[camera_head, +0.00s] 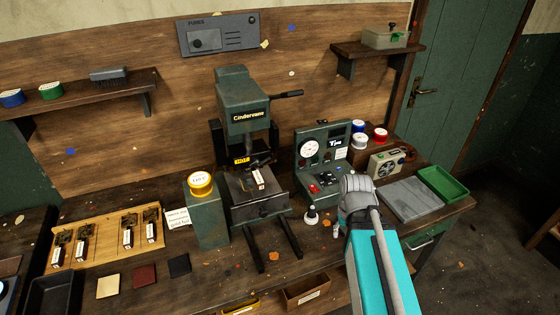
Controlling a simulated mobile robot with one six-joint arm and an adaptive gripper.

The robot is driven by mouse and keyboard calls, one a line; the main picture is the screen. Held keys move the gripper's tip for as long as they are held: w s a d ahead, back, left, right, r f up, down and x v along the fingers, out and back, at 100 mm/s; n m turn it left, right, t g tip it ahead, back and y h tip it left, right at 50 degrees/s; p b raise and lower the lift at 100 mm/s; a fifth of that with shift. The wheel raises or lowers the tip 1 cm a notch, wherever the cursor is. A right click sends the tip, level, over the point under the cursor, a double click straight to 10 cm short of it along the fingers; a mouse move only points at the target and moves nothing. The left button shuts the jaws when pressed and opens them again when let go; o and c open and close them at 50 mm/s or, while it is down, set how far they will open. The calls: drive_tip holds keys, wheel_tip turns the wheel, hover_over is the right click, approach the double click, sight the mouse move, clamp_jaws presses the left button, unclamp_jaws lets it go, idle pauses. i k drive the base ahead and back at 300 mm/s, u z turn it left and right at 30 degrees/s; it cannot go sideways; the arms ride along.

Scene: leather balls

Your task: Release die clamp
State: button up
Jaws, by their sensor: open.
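A green hot press (243,88) marked "Cindervane" stands on the bench at the middle, with a dark side lever (287,94) pointing right. Under its head is a yellow "HOT" label (242,161). A dark part with a white tag (259,178) sits in the press just above its lower plate; I cannot tell which piece is the die clamp or how it stands. My arm (378,265) rises from the bottom right, its grey joint right of the press and apart from it. My gripper does not show.
A control box (322,155) with a gauge stands right. A wooden rack (105,235) of tagged dies lies left. A green tray (444,184) is at the right end.

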sight(258, 162)
drive_tip(key=z, duration=0.65)
drive_tip(key=k, duration=1.3)
drive_tip(key=u, duration=0.85)
drive_tip(key=i, duration=0.9)
drive_tip(key=u, duration=0.05)
